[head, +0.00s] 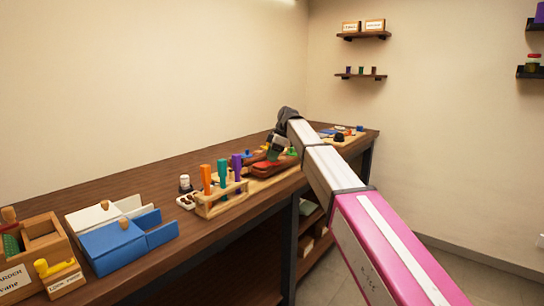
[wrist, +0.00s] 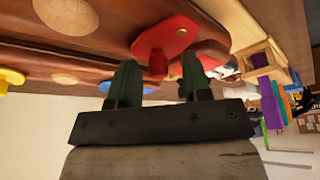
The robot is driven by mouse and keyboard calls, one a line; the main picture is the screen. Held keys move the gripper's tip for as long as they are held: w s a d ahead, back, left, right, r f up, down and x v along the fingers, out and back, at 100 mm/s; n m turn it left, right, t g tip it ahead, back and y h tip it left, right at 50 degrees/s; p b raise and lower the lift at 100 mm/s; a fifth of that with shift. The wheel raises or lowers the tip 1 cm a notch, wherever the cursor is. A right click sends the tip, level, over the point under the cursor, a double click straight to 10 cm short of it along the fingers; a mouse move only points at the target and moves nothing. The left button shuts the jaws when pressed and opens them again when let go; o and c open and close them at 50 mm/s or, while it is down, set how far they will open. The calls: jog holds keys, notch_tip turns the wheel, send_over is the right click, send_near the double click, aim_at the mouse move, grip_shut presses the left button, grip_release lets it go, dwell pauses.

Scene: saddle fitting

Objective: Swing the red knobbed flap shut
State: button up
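The red flap (wrist: 165,38) with its round red knob (wrist: 157,68) shows at the top middle of the wrist view, against the brown leather-like saddle piece (wrist: 215,25). My gripper (wrist: 160,78) has its two dark green fingers spread apart, with the knob showing in the gap between them. I cannot tell whether either finger touches the knob. In the head view my gripper (head: 275,154) is low over the saddle piece (head: 268,168) on the bench, and partly hides it. How far the flap stands open cannot be told.
A wooden rack (head: 222,198) with orange, teal and purple handles stands left of the saddle piece on the bench (head: 150,180). Blue (wrist: 135,88) and yellow (wrist: 10,78) parts lie near the flap. A blue box (head: 122,242) stands farther left.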

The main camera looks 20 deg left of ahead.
jog(key=v, duration=1)
jog(key=shift+d+r, duration=0.2)
jog(key=shift+r, duration=0.15)
jog(key=s+d+f+m, duration=0.2)
jog(key=d+f+m, duration=0.2)
jog(key=d+f, duration=0.5)
jog(key=s+d+f+m+t+h, duration=0.1)
jog(key=d+f+m, duration=0.2)
jog(key=d+f, duration=0.55)
jog(key=s+d+f+m, duration=0.2)
jog(key=d+f+m, duration=0.3)
jog(key=f, duration=0.6)
jog(key=s+d+f+m+h, duration=0.3)
jog(key=s+d+f+m, duration=0.7)
jog(key=s+d+f, duration=1)
jog(key=d, duration=0.3)
jog(key=shift+m+t, duration=0.3)
jog(key=shift+t, duration=0.1)
